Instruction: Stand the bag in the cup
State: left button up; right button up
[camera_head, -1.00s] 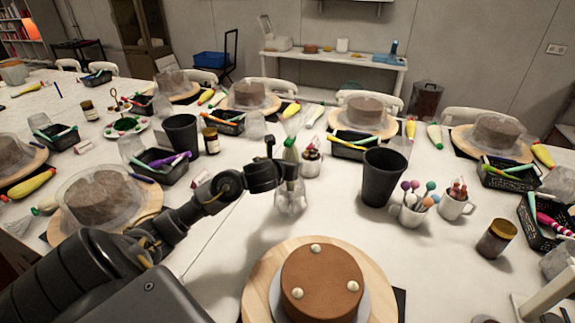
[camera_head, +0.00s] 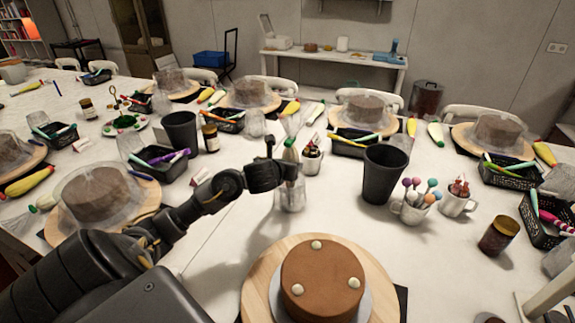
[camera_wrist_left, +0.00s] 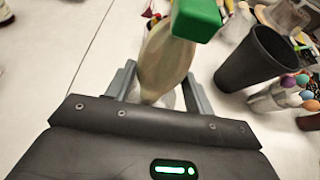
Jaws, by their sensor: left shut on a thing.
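The bag (camera_wrist_left: 162,62) is a cream piping bag with a green piece (camera_wrist_left: 197,17) at its top. My left gripper (camera_head: 285,172) is shut on it and holds it roughly upright; the gripper also shows in the wrist view (camera_wrist_left: 158,90). In the head view the green top (camera_head: 290,147) rises above the fingers. A clear cup (camera_head: 290,197) stands on the table right below the gripper. The bag's lower end overlaps the cup in the picture, and I cannot tell whether it is inside or how deep. My right gripper is not in view.
A chocolate cake (camera_head: 320,282) on a wooden turntable (camera_head: 262,280) is in front. A tall black tumbler (camera_head: 384,176), a mug with colored sticks (camera_head: 410,210) and a small red-topped pot (camera_head: 312,160) stand nearby.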

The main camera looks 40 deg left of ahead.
pick_arm(q)
jog(key=shift+f, duration=0.25)
jog(key=o, duration=1)
jog(key=shift+o, duration=0.2)
jog(key=shift+s, duration=0.1)
jog(key=shift+f+p+v, duration=0.15)
jog(key=shift+p+v, duration=0.1)
jog(key=shift+v, duration=1)
jog(key=shift+f+p+v, duration=0.2)
jog(key=shift+v, duration=1)
jog(key=shift+s+d+r, duration=0.1)
jog(key=shift+s, duration=0.1)
jog(key=s+d+r+p, duration=0.1)
jog(key=s+r+p, duration=0.2)
jog(key=r+p, duration=0.2)
jog(key=shift+s+r, duration=0.2)
jog(key=shift+r, duration=0.25)
